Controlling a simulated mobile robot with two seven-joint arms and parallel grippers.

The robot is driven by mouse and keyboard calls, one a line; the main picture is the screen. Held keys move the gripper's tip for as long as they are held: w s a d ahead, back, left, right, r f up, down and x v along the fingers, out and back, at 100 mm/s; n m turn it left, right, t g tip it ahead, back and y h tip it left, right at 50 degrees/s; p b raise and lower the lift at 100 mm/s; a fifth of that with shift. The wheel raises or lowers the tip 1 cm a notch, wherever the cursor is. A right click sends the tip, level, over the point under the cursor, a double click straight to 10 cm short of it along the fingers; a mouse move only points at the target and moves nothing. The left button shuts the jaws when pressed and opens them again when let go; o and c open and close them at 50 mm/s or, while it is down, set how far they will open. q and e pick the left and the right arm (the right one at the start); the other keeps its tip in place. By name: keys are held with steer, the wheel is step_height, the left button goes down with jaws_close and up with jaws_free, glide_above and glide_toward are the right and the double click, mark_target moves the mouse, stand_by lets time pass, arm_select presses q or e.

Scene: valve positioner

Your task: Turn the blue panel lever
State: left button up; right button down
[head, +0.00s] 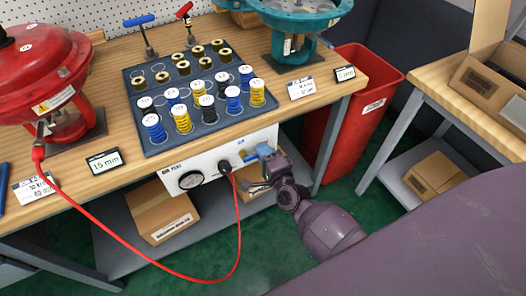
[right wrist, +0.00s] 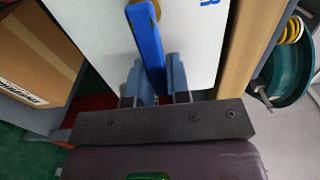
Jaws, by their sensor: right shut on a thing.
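The blue panel lever (head: 248,154) sticks out from the right part of the white panel (head: 210,163) under the bench's front edge. In the right wrist view the lever (right wrist: 148,38) runs from a brass-coloured pivot down between my fingers. My right gripper (head: 262,168) is at the lever in front of the panel. The right wrist view shows the gripper's (right wrist: 155,85) two blue-grey finger pads on either side of the lever's end, shut on it. The lever's tip is partly hidden between the pads. My left gripper is not in view.
Cardboard boxes (head: 163,212) stand on the lower shelf. A red bin (head: 365,85) stands right of the bench. A tray of springs (head: 150,95) is on top.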

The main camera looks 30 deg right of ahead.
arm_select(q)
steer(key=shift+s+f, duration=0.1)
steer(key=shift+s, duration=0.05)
arm_select(e)
steer(key=c, duration=1.1)
jaws_free()
arm_select(q)
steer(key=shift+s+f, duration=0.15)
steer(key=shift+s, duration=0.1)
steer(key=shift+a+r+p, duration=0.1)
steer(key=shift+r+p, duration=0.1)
steer(key=shift+p, duration=0.1)
arm_select(e)
steer(key=s, duration=1.1)
steer(key=shift+d, duration=0.15)
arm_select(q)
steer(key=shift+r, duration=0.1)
